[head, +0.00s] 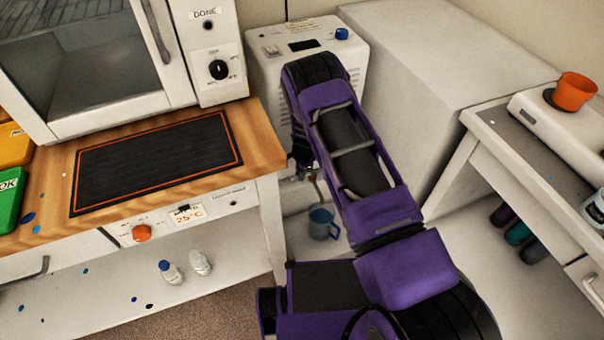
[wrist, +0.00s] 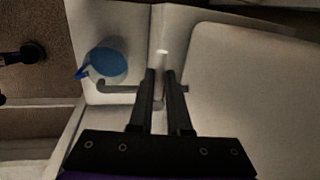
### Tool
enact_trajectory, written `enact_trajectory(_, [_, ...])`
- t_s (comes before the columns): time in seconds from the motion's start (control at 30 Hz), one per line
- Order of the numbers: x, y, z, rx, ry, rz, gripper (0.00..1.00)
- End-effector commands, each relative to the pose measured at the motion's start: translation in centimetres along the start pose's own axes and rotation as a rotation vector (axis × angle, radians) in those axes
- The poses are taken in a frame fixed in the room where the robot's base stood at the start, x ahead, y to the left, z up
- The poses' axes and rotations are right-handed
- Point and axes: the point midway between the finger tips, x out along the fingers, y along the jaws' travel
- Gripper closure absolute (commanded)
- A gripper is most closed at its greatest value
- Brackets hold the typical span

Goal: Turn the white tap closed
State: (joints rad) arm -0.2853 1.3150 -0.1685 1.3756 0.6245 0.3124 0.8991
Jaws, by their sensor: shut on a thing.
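The white tap's handle (wrist: 162,53) seems to be the small bright piece just past my fingertips in the wrist view; most of it is hidden. My gripper (wrist: 164,75) is shut on it, with a narrow pale strip between the fingers. A grey spout pipe (wrist: 115,89) runs left from beside the fingers. A blue mug (wrist: 103,64) stands near the pipe's left end; it also shows in the head view (head: 322,224). In the head view my purple arm hides most of the tap and the gripper.
A white machine with a blue knob (head: 342,33) stands behind my arm. A wooden bench with a black mat (head: 155,160) is at left, below a white oven (head: 90,60).

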Motion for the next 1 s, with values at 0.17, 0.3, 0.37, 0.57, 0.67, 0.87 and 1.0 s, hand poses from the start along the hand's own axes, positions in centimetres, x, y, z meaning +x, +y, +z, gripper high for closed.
enact_trajectory(0.17, [0.03,-0.15,-0.02,0.028,0.007,-0.002,1.00])
enact_trajectory(0.3, [0.00,-0.17,-0.03,0.036,0.008,-0.002,1.00])
enact_trajectory(0.37, [0.00,-0.18,-0.03,0.036,0.008,-0.002,1.00])
enact_trajectory(0.57, [-0.01,-0.19,-0.04,0.036,0.008,-0.002,1.00])
enact_trajectory(0.67, [0.00,-0.19,-0.04,0.036,0.008,-0.003,0.72])
enact_trajectory(0.87, [0.00,-0.15,-0.03,0.035,0.008,-0.001,0.54])
enact_trajectory(1.0, [0.00,-0.13,-0.02,0.035,0.008,-0.001,0.54])
